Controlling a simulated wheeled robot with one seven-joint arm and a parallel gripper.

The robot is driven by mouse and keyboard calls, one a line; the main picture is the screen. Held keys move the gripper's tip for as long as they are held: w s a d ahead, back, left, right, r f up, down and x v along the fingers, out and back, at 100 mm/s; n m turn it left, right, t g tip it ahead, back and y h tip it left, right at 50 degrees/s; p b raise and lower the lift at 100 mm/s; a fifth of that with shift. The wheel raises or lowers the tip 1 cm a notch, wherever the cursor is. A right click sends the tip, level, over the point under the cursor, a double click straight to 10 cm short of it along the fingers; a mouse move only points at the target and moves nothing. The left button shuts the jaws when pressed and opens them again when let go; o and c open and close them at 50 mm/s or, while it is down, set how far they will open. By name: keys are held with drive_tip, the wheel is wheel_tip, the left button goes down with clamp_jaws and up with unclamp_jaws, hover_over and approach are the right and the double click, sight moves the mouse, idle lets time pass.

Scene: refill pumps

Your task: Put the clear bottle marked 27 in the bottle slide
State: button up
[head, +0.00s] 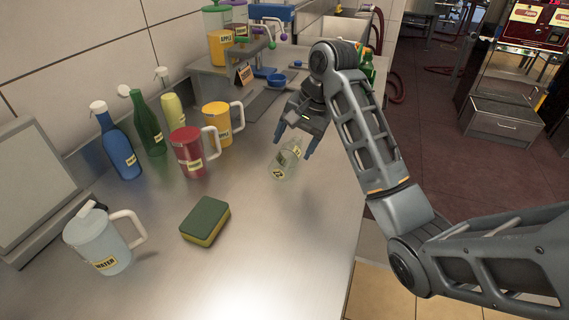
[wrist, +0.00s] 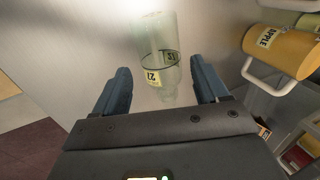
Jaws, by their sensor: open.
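The clear bottle (head: 287,163) stands on the steel counter, seemingly upright, with small pale labels. In the wrist view the clear bottle (wrist: 156,50) shows a label that reads like 27. My gripper (head: 294,147) is open, tilted down at the bottle from its far side. In the wrist view my gripper (wrist: 160,68) has one blue finger on each side of the bottle's near end, with gaps visible on both sides. I cannot clearly pick out the bottle slide.
A red mug (head: 188,155) and yellow mug (head: 216,127) stand left of the bottle. Blue (head: 118,150) and green (head: 149,128) bottles stand by the wall. A sponge (head: 205,222) and a water jug (head: 98,243) are nearer. Dispensers (head: 218,45) stand at the back. The counter's right front is clear.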

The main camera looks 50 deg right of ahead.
sight(291, 151)
drive_tip(key=shift+d+x, duration=0.15)
drive_tip(key=shift+x, duration=1.15)
drive_tip(key=shift+d+x, duration=0.1)
drive_tip(key=shift+x, duration=1.2)
drive_tip(key=shift+c, duration=0.4)
drive_tip(key=c, duration=0.9)
drive_tip(key=shift+c, duration=0.2)
